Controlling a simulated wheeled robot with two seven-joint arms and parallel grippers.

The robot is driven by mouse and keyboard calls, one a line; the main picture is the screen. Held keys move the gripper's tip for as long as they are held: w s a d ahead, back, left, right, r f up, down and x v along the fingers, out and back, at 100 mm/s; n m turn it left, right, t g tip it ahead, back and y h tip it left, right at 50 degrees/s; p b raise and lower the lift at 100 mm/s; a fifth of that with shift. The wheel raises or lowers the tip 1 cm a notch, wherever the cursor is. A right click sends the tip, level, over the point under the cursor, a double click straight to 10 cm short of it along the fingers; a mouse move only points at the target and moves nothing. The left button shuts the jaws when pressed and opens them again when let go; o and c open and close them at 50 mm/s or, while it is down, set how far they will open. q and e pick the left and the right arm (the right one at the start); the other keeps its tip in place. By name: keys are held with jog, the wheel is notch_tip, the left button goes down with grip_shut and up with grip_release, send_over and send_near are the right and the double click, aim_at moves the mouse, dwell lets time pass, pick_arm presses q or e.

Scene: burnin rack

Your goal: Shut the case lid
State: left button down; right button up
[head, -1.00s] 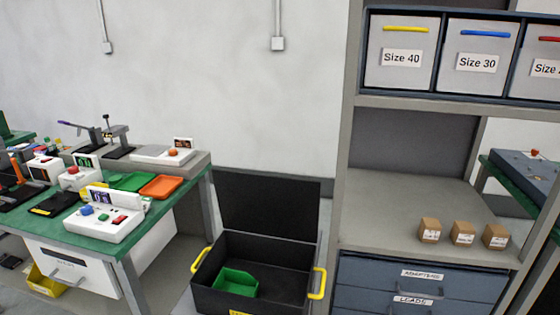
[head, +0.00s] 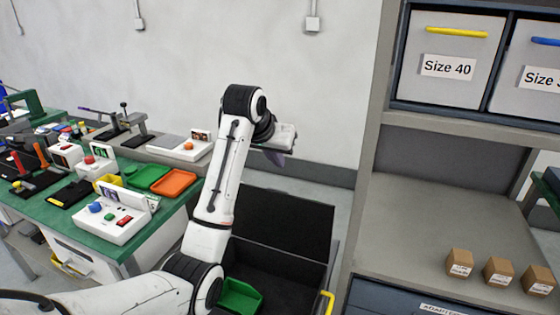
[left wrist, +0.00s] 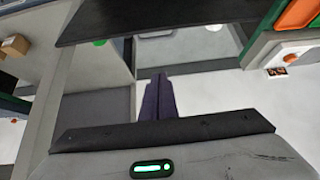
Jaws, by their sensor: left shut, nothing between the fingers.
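The black case (head: 283,276) stands on the floor between the green bench and the shelf unit, its lid (head: 295,225) raised at the back. A green open bin (head: 240,296) lies inside the case, and a yellow handle (head: 327,302) shows at its right side. My left arm hides the left part of the case and lid. My left gripper (head: 276,157) is shut and empty, above and behind the lid's top edge, apart from it in the picture. In the left wrist view its dark fingers (left wrist: 158,98) are together, and the dark lid panel (left wrist: 160,20) crosses the top.
The shelf unit (head: 375,195) stands close on the right, with small brown boxes (head: 498,271) and a Size 40 bin (head: 446,62). The green bench (head: 75,212) on the left holds instruments and an orange tray (head: 172,183). The wall is behind the case.

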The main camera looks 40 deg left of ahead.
pick_arm(q)
jog(key=shift+w+f+p, duration=0.2)
jog(key=shift+f+p, duration=0.1)
jog(key=shift+f, duration=1.55)
jog(key=shift+w+f+p, duration=0.2)
jog(key=shift+f+p, duration=0.1)
jog(key=shift+f, duration=1.5)
